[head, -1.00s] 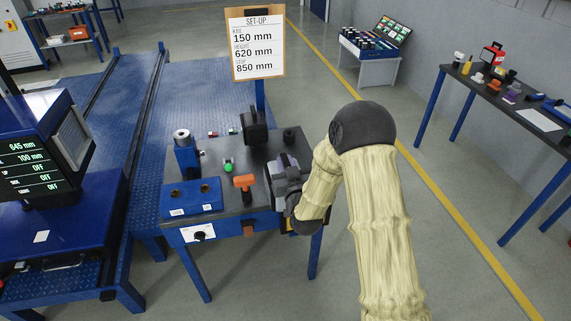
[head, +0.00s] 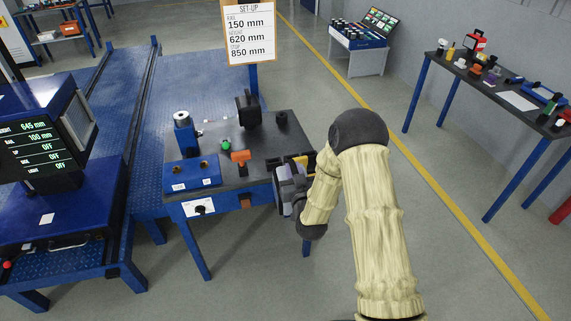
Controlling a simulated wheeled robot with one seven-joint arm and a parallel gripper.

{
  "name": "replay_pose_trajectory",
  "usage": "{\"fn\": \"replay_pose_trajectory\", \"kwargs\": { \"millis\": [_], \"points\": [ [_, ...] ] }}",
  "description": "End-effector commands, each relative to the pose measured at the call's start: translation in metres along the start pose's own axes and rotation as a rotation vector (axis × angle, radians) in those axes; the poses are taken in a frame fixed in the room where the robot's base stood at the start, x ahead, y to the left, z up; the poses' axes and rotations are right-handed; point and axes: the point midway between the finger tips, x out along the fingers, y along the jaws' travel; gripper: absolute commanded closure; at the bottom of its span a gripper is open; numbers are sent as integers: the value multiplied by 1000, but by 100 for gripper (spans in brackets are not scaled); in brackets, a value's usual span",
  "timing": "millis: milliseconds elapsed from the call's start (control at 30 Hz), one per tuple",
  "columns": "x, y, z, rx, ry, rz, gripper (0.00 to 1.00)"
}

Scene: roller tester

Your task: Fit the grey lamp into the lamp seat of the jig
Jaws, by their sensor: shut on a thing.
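My gripper (head: 283,184) is at the right front edge of the work table (head: 262,138). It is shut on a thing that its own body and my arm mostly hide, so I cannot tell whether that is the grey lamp. A blue block (head: 187,184) with two round holes and white labels stands at the table's front left. I cannot tell whether it is the jig with the lamp seat. A blue post with a grey cylinder on top (head: 182,119) stands behind it, apart from my gripper.
An orange T-handle (head: 240,157), a green dome (head: 226,146) and a black upright device (head: 247,110) stand on the table. An orange and yellow part (head: 303,160) shows beside my gripper. The set-up board (head: 249,35) rises behind.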

Motion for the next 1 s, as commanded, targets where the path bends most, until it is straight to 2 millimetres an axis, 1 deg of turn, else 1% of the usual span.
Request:
{"fn": "replay_pose_trajectory", "kwargs": {
  "millis": [167,267,367,500,600,700,833,1000],
  "points": [
    [-5,20,24,0,1,31,100],
    [-11,34,40,-1,0,55,100],
    [-19,51,62,0,-2,81,100],
    [-37,78,95,0,-3,127,100],
    [-50,94,117,1,-3,157,100],
    [-64,108,134,2,-1,185,100],
    [-76,118,148,3,1,205,100],
    [-80,122,153,3,4,214,100]
  ]
}}
